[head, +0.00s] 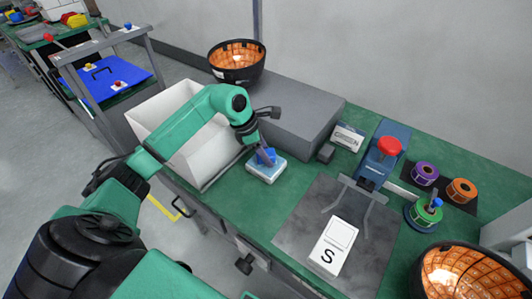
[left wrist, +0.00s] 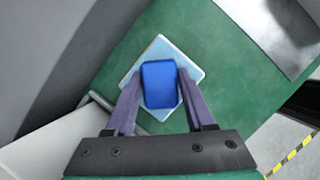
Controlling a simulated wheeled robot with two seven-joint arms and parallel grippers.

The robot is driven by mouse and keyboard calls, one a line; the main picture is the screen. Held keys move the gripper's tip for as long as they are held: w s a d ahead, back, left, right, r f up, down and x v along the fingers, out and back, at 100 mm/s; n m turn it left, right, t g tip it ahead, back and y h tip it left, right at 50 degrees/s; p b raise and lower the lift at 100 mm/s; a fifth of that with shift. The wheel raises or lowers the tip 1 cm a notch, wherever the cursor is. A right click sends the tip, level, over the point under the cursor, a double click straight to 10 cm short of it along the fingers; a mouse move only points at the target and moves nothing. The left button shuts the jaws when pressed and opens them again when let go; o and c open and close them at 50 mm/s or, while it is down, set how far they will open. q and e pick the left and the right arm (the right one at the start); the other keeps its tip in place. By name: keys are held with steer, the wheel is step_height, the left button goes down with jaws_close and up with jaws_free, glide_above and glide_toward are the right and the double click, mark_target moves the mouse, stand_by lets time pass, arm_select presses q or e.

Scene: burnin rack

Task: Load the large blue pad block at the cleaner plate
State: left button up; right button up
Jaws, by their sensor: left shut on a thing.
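The blue pad block (head: 269,154) is held upright over the pale white-and-light-blue cleaner plate (head: 267,174) on the green bench, left of centre in the head view. My left gripper (head: 264,158) reaches down from the left arm and is shut on the block. In the left wrist view the block (left wrist: 159,84) sits between the two purple-grey fingers, with the plate (left wrist: 193,75) showing around it. The block's underside is hidden, so I cannot tell whether it touches the plate. My right gripper is not in view.
A white bin (head: 183,122) stands left of the plate, and a grey box (head: 295,112) is behind it. A grey metal plate (head: 310,212) with a white block marked S (head: 332,249) lies to the right. A red-topped press (head: 385,152) stands beyond.

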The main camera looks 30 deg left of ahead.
arm_select(q)
steer(key=shift+s, duration=0.1)
step_height(320, 180, up, 7)
steer(key=p, duration=0.4)
steer(key=shift+p, duration=0.3)
steer(key=shift+f, duration=0.1)
stand_by(0.4)
